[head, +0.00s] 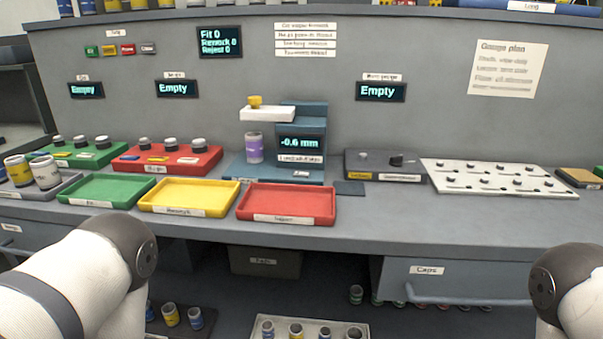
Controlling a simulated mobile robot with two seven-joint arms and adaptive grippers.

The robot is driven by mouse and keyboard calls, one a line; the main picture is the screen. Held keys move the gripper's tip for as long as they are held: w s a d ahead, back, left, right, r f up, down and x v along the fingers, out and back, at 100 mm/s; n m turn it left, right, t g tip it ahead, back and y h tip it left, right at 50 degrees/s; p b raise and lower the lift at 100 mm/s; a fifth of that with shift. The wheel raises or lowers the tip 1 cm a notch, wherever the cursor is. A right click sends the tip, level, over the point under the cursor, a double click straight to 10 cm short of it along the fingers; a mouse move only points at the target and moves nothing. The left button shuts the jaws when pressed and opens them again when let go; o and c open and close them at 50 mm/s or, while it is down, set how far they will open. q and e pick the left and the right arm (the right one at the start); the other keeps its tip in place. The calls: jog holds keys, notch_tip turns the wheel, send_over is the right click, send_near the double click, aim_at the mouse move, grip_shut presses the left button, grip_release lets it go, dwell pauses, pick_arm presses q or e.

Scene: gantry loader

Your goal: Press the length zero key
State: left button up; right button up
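The length gauge (303,122) is a blue stand at the middle of the bench, with a dark display (300,143) reading "-0.6 mm" and a label below it that is too small to read clearly. A small pale key or tag (301,174) sits on the front right of its base; I cannot read its lettering. A purple cylinder (254,148) stands upright on the base, under a white arm with a yellow knob. My two arms come in at the lower left and lower right, well short of the gauge. Neither gripper is in view.
Green (104,191), yellow (188,197) and red (287,203) trays line the bench front, empty. A dark gauge block (385,165) and a white board with knobs (498,178) stand to the right. The bench front right of the red tray is clear.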

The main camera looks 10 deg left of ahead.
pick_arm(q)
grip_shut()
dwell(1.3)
